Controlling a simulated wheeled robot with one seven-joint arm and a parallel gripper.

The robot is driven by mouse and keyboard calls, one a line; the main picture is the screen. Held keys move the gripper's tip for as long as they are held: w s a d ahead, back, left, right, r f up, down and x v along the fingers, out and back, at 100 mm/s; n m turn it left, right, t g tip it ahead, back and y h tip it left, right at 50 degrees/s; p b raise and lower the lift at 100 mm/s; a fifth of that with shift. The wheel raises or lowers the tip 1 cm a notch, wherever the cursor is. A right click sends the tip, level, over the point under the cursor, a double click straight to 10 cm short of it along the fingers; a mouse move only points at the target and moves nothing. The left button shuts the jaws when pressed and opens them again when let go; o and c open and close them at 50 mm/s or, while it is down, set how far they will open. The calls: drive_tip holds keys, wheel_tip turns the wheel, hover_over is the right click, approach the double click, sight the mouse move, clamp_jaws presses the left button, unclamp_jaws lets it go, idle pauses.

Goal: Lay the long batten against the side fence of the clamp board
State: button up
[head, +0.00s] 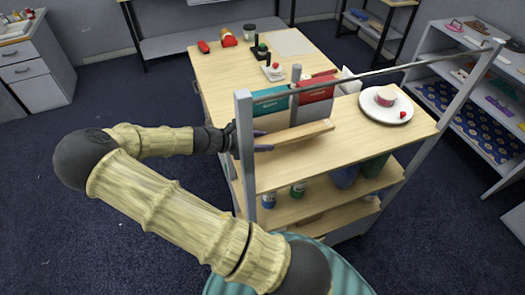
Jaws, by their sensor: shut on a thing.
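My gripper (261,140) is at the left side of the wooden table, partly hidden behind a grey upright post. It is shut on a light wooden batten (302,132). The batten points to the right and appears just above the tabletop, in front of the teal and red upright items; I cannot tell if it touches the top. I cannot clearly make out a clamp board or its side fence. Farther back, small dark and white fixtures with red and green knobs (273,71) stand near a pale flat sheet (290,42).
A teal item (268,101) and a red item (316,98) stand close behind the batten. A grey rail (400,68) on posts crosses above the table. Shelves below hold jars.

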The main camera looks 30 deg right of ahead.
wheel_tip(320, 180, up, 22)
drive_tip(key=b, duration=0.2)
drive_tip(key=shift+r, duration=0.15)
idle(0.6)
wheel_tip(320, 180, up, 10)
drive_tip(key=p, duration=0.9)
drive_tip(key=shift+p, duration=0.3)
